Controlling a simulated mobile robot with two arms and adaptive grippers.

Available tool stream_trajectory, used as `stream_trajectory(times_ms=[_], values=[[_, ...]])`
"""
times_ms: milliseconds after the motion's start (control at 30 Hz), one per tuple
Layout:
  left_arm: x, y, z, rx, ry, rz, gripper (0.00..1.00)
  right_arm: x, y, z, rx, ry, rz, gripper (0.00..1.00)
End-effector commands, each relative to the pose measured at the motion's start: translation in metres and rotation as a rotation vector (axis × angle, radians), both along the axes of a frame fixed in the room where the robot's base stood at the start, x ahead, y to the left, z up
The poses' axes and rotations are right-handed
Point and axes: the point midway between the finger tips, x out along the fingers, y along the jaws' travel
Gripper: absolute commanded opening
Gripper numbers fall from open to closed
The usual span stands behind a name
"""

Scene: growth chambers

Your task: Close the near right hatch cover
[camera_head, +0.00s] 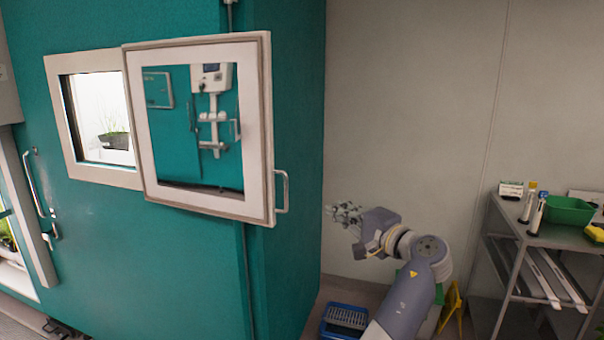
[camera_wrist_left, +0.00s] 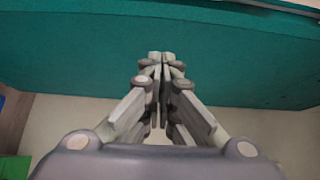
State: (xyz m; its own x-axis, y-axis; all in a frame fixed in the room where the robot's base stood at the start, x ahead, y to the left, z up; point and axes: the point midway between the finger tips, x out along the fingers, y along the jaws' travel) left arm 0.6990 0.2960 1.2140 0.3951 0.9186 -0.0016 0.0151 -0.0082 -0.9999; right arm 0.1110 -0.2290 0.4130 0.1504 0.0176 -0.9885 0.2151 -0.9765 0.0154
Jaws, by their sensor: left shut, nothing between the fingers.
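The hatch cover (camera_head: 258,130) is a pale square frame around a pane, standing swung out from the teal chamber wall (camera_head: 190,255). Its pane (camera_head: 195,120) mirrors a teal wall with a white instrument. A handle (camera_head: 282,192) sits on the cover's right edge. The framed hatch opening (camera_head: 75,165) to its left is uncovered, with a potted plant (camera_head: 115,138) inside. My left gripper (camera_head: 343,214) is right of the cover and lower, apart from the handle. In the left wrist view its fingers (camera_wrist_left: 162,58) are together and empty, with teal surface beyond. My right gripper is not in view.
A grey metal shelf (camera_head: 540,230) with a green bin (camera_head: 568,210) and bottles stands at right. A blue crate (camera_head: 345,320) is low beside the chamber. A door handle (camera_head: 33,182) is at far left. The wall behind my arm is bare.

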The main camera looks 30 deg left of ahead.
Motion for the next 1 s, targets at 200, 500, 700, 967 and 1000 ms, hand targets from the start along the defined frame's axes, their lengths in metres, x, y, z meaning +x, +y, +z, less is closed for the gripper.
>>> stream_trajectory(times_ms=[200, 500, 700, 967, 1000], values=[[-0.007, 0.008, 0.019, 0.01, 0.018, 0.061, 0.0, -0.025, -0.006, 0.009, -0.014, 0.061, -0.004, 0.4], [0.012, 0.059, 0.022, 0.011, 0.017, 0.062, 0.0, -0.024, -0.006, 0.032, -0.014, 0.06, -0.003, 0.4], [0.027, 0.101, 0.022, 0.01, 0.018, 0.061, 0.0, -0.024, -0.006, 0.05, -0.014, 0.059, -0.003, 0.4], [0.0, 0.095, 0.019, 0.006, 0.015, 0.056, 0.0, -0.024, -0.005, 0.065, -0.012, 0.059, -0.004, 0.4], [-0.003, 0.095, 0.018, 0.007, 0.016, 0.056, 0.0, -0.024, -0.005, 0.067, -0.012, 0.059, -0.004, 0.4]])
